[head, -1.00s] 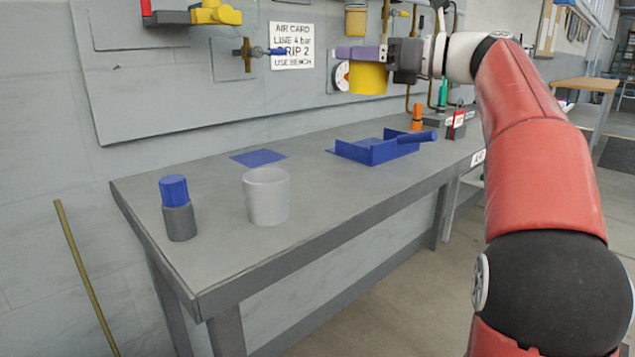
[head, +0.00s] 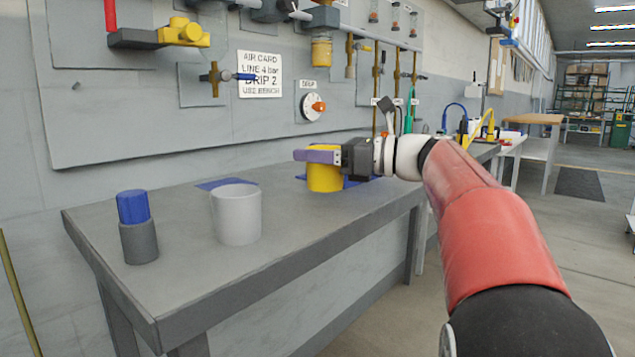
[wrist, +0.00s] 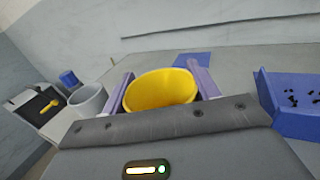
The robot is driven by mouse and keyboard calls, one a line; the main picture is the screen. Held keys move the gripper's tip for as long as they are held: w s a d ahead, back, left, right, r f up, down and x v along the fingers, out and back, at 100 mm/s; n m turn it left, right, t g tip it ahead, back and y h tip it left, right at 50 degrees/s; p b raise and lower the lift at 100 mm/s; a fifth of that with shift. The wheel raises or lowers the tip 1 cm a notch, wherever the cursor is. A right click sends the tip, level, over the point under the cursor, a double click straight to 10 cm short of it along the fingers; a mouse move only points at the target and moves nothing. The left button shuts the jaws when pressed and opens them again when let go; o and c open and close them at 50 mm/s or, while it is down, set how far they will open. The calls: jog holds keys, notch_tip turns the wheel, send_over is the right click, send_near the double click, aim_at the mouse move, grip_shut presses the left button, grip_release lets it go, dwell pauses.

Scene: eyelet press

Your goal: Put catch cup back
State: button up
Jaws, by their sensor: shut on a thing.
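The yellow catch cup (head: 325,179) is upright in my gripper (head: 320,156), above the far part of the grey bench (head: 290,225). The wrist view shows the open mouth of the cup (wrist: 160,91) between the two purple fingers (wrist: 160,86), which are shut on its sides. The inside looks empty. A flat blue square (head: 226,184) lies on the bench to the left of the cup; it also shows beyond the cup in the wrist view (wrist: 193,59). I cannot tell how far the cup's base is above the bench.
A pale grey cup (head: 236,214) and a blue-topped grey canister (head: 137,228) stand on the left half of the bench. A blue tray (wrist: 291,108) is to the right of my gripper in the wrist view. A wall panel with valves and gauge (head: 313,107) is behind.

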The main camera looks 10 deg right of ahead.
aim_at(321, 173)
jog(key=shift+f+b, duration=0.5)
jog(key=shift+f, duration=1.45)
jog(key=shift+f, duration=0.1)
jog(key=o, duration=0.8)
jog(key=shift+o, duration=0.2)
jog(key=shift+s+d, duration=0.15)
jog(key=shift+d, duration=0.15)
jog(key=v, duration=1.1)
jog(key=shift+p, duration=0.45)
jog(key=shift+d, duration=0.15)
